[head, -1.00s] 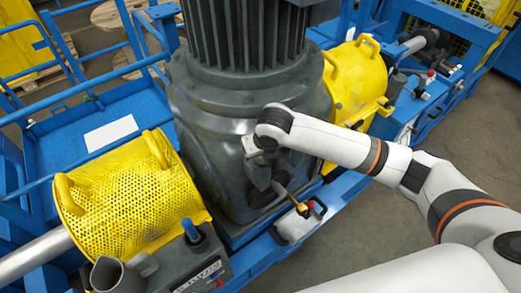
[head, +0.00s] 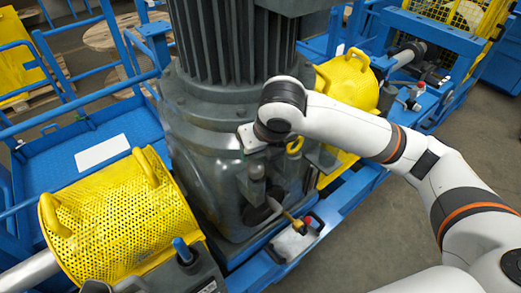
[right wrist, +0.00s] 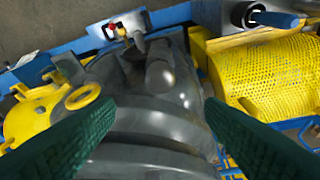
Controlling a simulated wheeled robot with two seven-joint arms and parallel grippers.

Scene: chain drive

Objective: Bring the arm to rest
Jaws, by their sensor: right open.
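My right arm reaches in from the right in the head view, its wrist in front of the large dark grey motor housing (head: 200,150). My left gripper is in neither view.
A yellow perforated guard (head: 120,215) stands left of the housing, another yellow guard (head: 350,90) right. A yellow ring (head: 295,145) sits close to my wrist. A blue frame (head: 340,205) runs along the front. Bare floor (head: 335,255) lies at the lower right.

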